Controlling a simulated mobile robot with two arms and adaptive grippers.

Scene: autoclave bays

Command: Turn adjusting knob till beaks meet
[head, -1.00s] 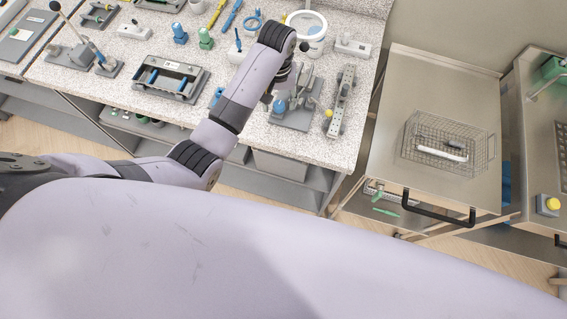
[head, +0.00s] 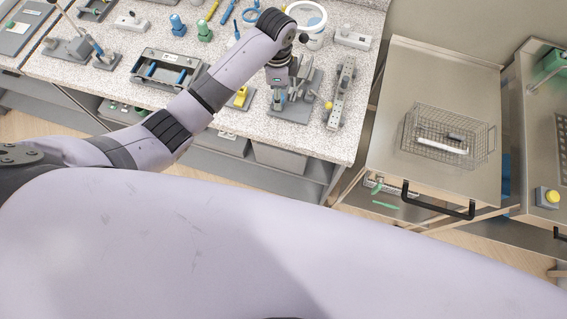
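My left arm reaches in from the left over the bench in the head view. Its gripper (head: 279,92) points down at a grey fixture (head: 296,104) with a flat base and upright parts. The gripper's fingers are small and partly merge with the fixture, so I cannot tell whether they are open, shut or touching it. No adjusting knob or beaks can be made out clearly; the wrist and gripper hide part of the fixture. My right gripper is not in view.
Right of the fixture stands a long grey device (head: 342,97) with a yellow ball (head: 328,105). Left is a dark tray (head: 166,72). A white round basin (head: 308,22) is behind. A wire basket (head: 447,137) sits on a steel cart (head: 400,175). A pale link of mine fills the foreground.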

